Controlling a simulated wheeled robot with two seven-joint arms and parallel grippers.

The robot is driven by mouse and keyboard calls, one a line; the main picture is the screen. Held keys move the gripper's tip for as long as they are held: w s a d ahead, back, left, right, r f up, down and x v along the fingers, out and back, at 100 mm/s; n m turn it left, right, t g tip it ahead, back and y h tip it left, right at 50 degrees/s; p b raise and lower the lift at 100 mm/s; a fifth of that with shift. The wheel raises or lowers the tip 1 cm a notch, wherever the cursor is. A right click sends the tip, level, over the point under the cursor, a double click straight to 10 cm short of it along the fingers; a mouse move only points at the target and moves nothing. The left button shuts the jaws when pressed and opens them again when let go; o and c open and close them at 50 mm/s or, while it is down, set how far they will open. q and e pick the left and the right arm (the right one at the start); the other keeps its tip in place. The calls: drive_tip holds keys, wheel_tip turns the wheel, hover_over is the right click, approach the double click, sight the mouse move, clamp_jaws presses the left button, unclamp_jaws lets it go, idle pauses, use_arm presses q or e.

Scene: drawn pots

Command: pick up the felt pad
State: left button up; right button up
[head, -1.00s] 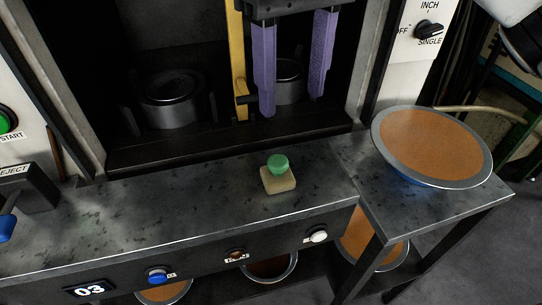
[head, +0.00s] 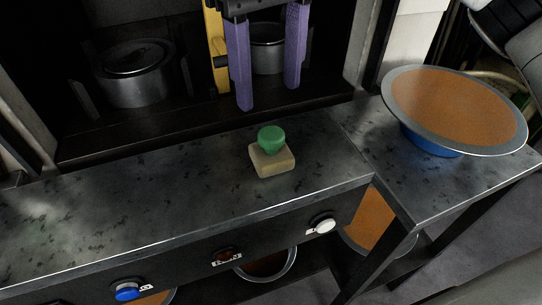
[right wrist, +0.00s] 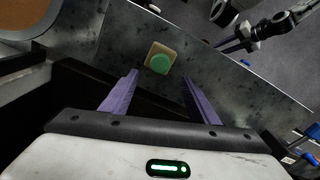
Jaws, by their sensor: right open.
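The felt pad is a tan block (head: 272,163) with a round green knob (head: 271,138) on top. It sits on the dark speckled metal bench, near the middle in the head view. My right gripper (head: 268,98) has two purple fingers, spread apart and empty, behind and above the pad. In the right wrist view the pad (right wrist: 150,50) lies beyond the open right fingers (right wrist: 158,76), roughly in line with the gap between them, not held. Another purple-fingered gripper, my left one (right wrist: 236,42), shows small at the upper right of that view; its opening is unclear.
The bench top (head: 110,215) is clear around the pad. A wide orange-filled pan on a blue base (head: 455,105) stands at the right. Behind is a dark recess with a metal pot (head: 135,80) and a yellow upright (head: 216,50). Buttons line the bench front (head: 322,223).

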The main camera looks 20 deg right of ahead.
sight(271, 132)
wheel_tip(271, 132, down, 9)
drive_tip(key=shift+s+d+r+b, duration=0.1)
drive_tip(key=shift+s+b, duration=0.05)
drive_tip(key=shift+b, duration=0.25)
clamp_jaws()
